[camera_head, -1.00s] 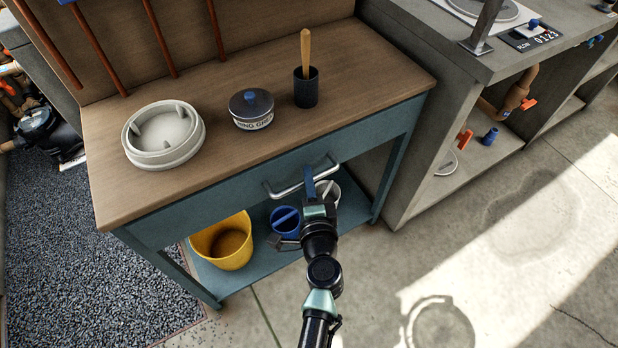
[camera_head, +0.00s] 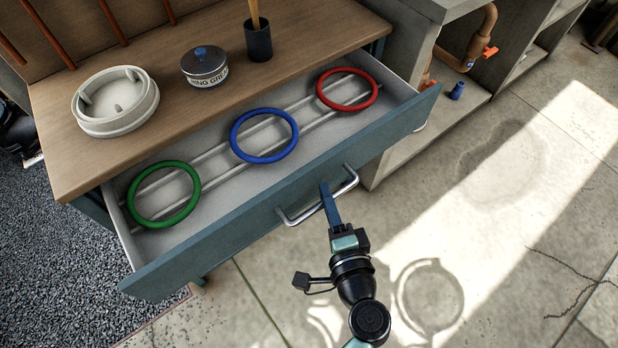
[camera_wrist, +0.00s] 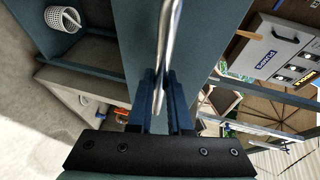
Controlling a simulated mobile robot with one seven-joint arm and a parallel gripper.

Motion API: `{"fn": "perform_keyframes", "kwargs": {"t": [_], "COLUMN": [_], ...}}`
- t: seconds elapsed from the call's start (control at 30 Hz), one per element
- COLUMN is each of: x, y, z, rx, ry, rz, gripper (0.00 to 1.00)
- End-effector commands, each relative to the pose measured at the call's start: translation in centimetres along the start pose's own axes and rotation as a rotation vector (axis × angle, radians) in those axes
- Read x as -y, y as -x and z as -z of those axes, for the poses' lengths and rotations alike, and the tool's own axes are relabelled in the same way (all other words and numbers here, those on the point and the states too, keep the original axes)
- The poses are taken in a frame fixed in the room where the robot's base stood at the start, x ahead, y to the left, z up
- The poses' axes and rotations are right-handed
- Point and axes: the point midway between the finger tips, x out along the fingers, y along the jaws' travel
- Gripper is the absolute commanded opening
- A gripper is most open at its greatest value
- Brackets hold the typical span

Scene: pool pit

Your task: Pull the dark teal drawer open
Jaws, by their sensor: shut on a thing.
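The dark teal drawer (camera_head: 240,243) stands pulled well out from under the wooden bench top in the head view. Its silver bar handle (camera_head: 298,217) runs along the front. My gripper (camera_head: 328,196) is shut on the handle near its middle. In the wrist view the blue fingers (camera_wrist: 160,95) close around the metal bar (camera_wrist: 168,40). Inside the drawer lie a green ring (camera_head: 133,208), a blue ring (camera_head: 263,158) and a red ring (camera_head: 347,106), on pale rails.
On the bench top (camera_head: 75,165) stand a pale round lid-like part (camera_head: 115,108), a grease tin (camera_head: 205,68) and a dark cup (camera_head: 258,42) with a wooden handle. A grey counter unit (camera_head: 405,45) stands to the right. The concrete floor (camera_head: 480,250) in front is clear.

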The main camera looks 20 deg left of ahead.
Motion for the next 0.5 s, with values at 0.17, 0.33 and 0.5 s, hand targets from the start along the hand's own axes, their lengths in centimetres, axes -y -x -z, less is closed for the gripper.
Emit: {"fn": "perform_keyframes", "kwargs": {"t": [0.17, 0.33, 0.5], "x": [-0.8, -1.0, -1.1], "y": [2.7, 4.1, 4.7], "z": [1.1, 1.7, 1.9], "rx": [-0.002, -0.002, 0.0], "ry": [0.001, 0.0, 0.001], "rz": [-0.002, 0.0, 0.0], "gripper": [0.0, 0.0, 0.0]}}
